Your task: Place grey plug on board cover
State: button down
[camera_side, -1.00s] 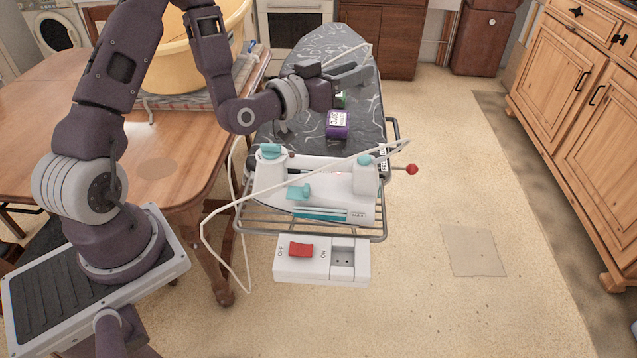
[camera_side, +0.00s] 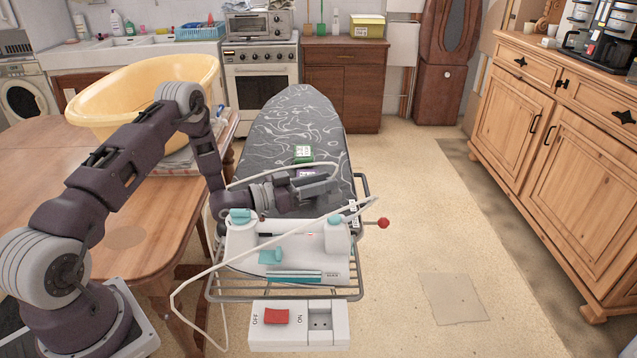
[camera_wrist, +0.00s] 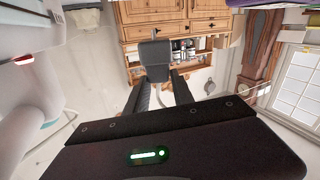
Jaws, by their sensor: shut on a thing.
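The grey plug (camera_wrist: 155,52) is held between the two fingertips of my gripper (camera_wrist: 160,80) in the wrist view, with its pale cord to the right. In the side view my gripper (camera_side: 318,187) is just behind the white iron, at the near end of the board. It is shut on the plug, and I cannot clearly separate plug from fingers there. The board cover (camera_side: 290,122), dark grey with pale swirls, stretches away behind my gripper. I cannot tell whether the plug touches it.
A socket box with a red switch (camera_side: 276,317) lies in front. The far cover is clear.

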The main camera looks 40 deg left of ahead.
jog(key=shift+f, duration=1)
